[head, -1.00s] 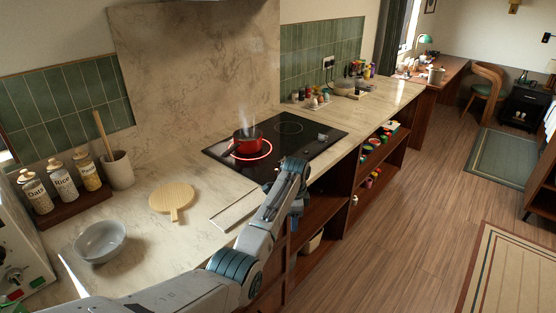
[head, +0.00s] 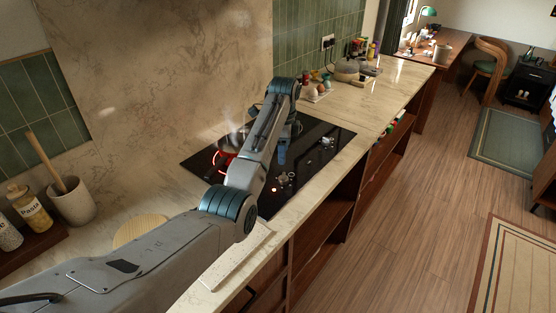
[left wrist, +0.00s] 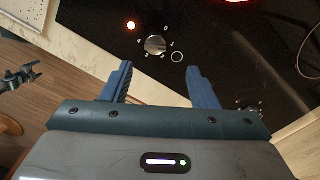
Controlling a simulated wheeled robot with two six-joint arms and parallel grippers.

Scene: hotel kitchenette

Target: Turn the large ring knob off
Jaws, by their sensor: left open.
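The black cooktop (head: 310,165) has a glowing red ring (head: 222,158), with a steaming pot (head: 233,138) partly hidden by my left arm. A silver knob (head: 285,178) sits near the front edge beside a lit orange light; another knob (head: 327,142) is farther right. In the left wrist view, the lit-light knob (left wrist: 155,45) has marks around it and lies just beyond my left gripper (left wrist: 159,67). The two blue fingers are spread, with nothing between them. In the head view, my left gripper (head: 281,157) points down over the cooktop. My right gripper is out of view.
The pale counter (head: 395,85) runs on to the right, with several small items and a kettle-like pot (head: 347,70) at the back. A wooden board (head: 140,230) lies left, partly behind my arm. Open shelves are below; the floor (head: 420,210) is clear.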

